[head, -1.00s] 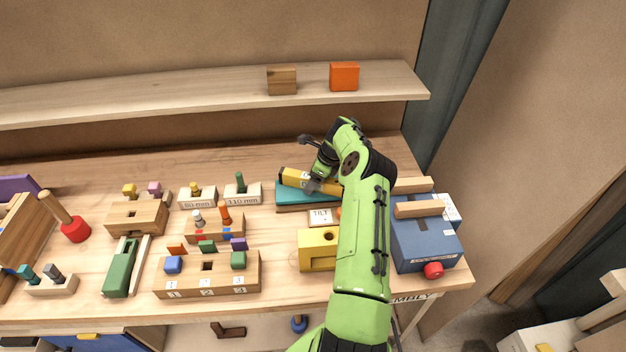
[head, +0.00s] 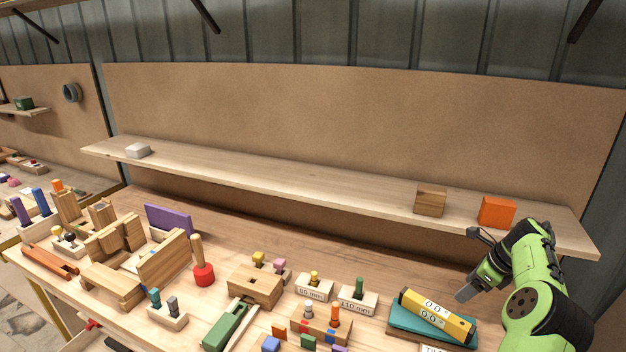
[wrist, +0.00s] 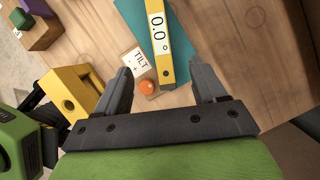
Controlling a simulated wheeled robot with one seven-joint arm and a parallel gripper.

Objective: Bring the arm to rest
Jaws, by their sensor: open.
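My green arm reaches in at the lower right of the head view. My gripper (head: 470,265) is raised above the right part of the workbench. In the wrist view my gripper (wrist: 165,90) has its two dark fingers wide apart with nothing between them. Beyond the fingers lies a yellow level (head: 436,314) with a readout of 0.0, resting on a teal block (head: 403,326). The level (wrist: 157,35) and the teal block (wrist: 186,50) also show in the wrist view, apart from the fingers.
A TILT card (wrist: 136,62), an orange knob (wrist: 147,87) and a yellow block (wrist: 75,92) sit close by. The shelf (head: 300,185) above the bench holds a wooden block (head: 430,201) and an orange block (head: 497,212). Several wooden fixtures crowd the bench's left part.

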